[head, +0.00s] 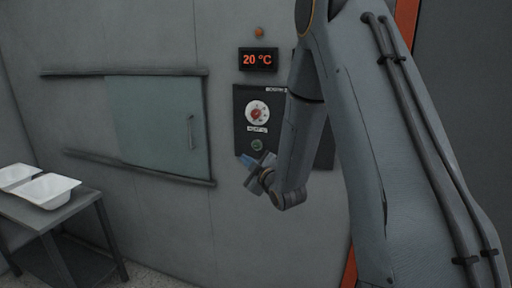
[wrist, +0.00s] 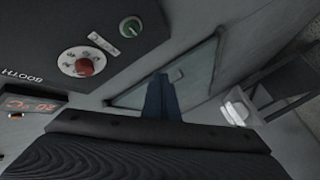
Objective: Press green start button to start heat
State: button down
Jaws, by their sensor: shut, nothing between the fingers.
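The green start button (head: 257,145) is a small round knob low on the dark control panel (head: 240,108), below a white dial with a red centre (head: 257,113). In the wrist view the button (wrist: 131,27) is at the upper middle, beyond the dial (wrist: 81,63). My gripper (head: 245,159) is shut and empty, just below and left of the button in the head view. Its blue fingers (wrist: 160,82) point past the panel along the wall in the wrist view. A gap shows between the fingers and the button; I see no contact.
The display (head: 257,59) reads 20 °C, with an orange lamp (head: 259,32) above it. A sliding glass door (head: 160,125) with rails is left of the panel. White tub shells (head: 45,190) sit on a grey table (head: 80,203) at the lower left. My arm hides the panel's right part.

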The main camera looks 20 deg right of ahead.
aim_at(256, 149)
jog(key=shift+w+d+b, duration=0.25)
jog(key=shift+w+d, duration=0.55)
jog(key=shift+w, duration=0.4)
jog(key=shift+w+d+b, duration=0.25)
jog(key=shift+w+d, duration=0.6)
jog(key=shift+w, duration=0.4)
jog(key=shift+w+d+b, duration=0.25)
jog(key=shift+w+d, duration=0.55)
jog(key=shift+w, duration=0.4)
jog(key=shift+w+d, duration=0.1)
jog(key=shift+w+d+b, duration=0.15)
jog(key=shift+w+b, duration=0.1)
jog(key=shift+b, duration=0.05)
jog(key=shift+w+d, duration=0.25)
jog(key=shift+w, duration=0.05)
jog(key=shift+s+a, duration=0.1)
dwell(0.4)
jog(key=shift+s+a, duration=0.35)
jog(key=shift+s, duration=0.25)
